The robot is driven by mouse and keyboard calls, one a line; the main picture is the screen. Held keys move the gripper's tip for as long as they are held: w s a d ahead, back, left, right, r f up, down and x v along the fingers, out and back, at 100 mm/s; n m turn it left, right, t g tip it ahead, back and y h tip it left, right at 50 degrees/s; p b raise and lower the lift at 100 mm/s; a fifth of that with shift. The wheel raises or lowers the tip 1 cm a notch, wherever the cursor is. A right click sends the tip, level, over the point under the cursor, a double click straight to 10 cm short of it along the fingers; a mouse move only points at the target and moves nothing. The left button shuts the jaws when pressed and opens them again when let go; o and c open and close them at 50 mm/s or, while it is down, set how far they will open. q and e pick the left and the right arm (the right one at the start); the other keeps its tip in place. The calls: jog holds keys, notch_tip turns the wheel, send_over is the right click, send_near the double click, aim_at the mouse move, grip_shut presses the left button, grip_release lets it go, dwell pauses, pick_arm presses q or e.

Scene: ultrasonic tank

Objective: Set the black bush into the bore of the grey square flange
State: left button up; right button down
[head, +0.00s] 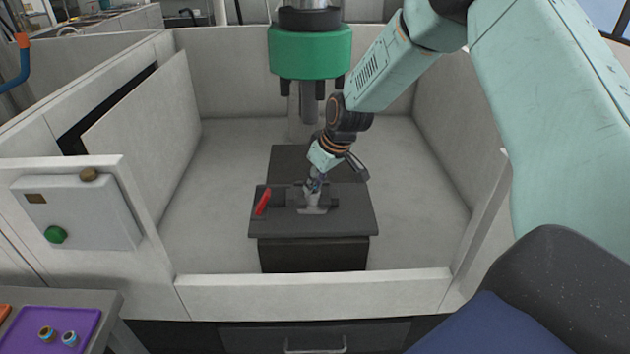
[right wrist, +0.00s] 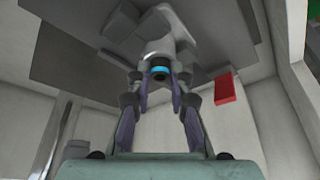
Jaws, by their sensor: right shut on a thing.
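The grey square flange (head: 313,209) sits in a dark vise on a dark block, at the middle of the head view. In the right wrist view the grey flange (right wrist: 165,45) is straight beyond my fingers. My right gripper (head: 313,186) is just above the flange in the head view. In the right wrist view its fingers (right wrist: 161,84) are shut on the black bush (right wrist: 159,77), which shows a dark end and a bright blue band, close against the grey part. I cannot tell how far the bush is in the bore. My left gripper is out of view.
A red handle (head: 263,201) is at the left of the vise. A green-collared spindle (head: 310,52) hangs behind. Pale walls (head: 310,293) enclose the block, with clear floor around it. A purple tray (head: 22,322) with two ringed bushes is at lower left, below a control box (head: 85,208).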

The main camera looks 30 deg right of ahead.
jog(key=c, duration=1.1)
grip_release()
jog(key=shift+c, duration=0.2)
jog(key=shift+o, duration=0.3)
jog(key=o, duration=0.4)
jog(key=shift+r+p, duration=3.35)
jog(key=shift+r, duration=0.2)
jog(key=shift+f, duration=0.1)
